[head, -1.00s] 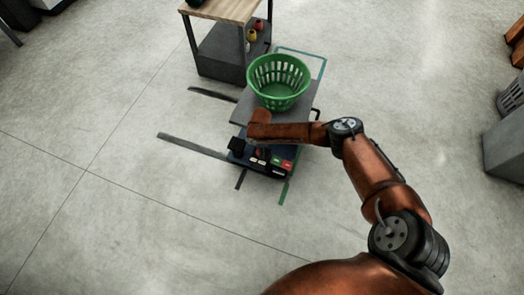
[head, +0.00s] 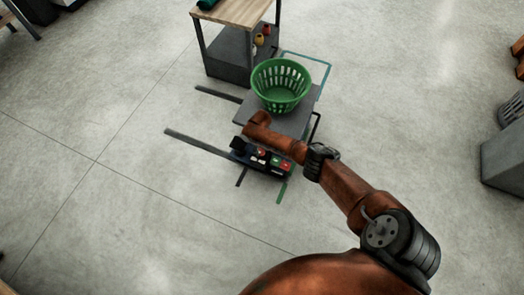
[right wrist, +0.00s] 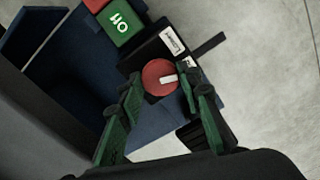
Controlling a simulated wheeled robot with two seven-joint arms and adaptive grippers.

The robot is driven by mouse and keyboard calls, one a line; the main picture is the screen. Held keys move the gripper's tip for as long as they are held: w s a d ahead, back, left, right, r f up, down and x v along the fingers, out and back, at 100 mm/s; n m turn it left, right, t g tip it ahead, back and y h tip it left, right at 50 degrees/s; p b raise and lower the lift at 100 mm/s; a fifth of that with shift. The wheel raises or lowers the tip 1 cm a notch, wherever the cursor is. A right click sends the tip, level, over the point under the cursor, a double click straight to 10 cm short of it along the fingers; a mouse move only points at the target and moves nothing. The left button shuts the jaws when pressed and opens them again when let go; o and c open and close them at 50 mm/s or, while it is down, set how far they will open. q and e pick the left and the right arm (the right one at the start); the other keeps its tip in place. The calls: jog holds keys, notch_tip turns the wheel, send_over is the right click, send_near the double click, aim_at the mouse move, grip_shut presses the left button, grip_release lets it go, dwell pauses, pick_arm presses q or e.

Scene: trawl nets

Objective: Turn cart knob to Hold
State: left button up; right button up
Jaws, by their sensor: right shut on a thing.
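The cart knob (right wrist: 160,78) is round and red with a white pointer mark, which points to the right in the right wrist view. My right gripper (right wrist: 161,81) is shut on it, one dark green finger on each side. A white label (right wrist: 174,41) lies beside the knob; its small text is hard to read. A second label is partly covered by a finger. In the head view the cart's control panel (head: 272,171) is at the cart's near end. My right wrist is over it, and the fingers are hard to make out there. My left gripper is not in view.
A green basket (head: 281,87) stands on the cart's grey deck (head: 297,122). A wood-topped shelf table (head: 235,12) stands behind. The floor to the left is open.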

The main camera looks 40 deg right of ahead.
aim_at(261, 151)
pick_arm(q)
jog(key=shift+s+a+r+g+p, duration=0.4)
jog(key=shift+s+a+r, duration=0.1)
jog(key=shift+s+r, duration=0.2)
pick_arm(e)
jog(key=shift+s+f+m, duration=0.1)
jog(key=shift+m, duration=2.2)
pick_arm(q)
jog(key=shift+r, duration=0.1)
pick_arm(e)
jog(key=o, duration=1.2)
jog(key=shift+c, duration=0.2)
jog(key=shift+r, duration=0.7)
notch_tip(261, 151, up, 11)
jog(key=shift+f, duration=0.15)
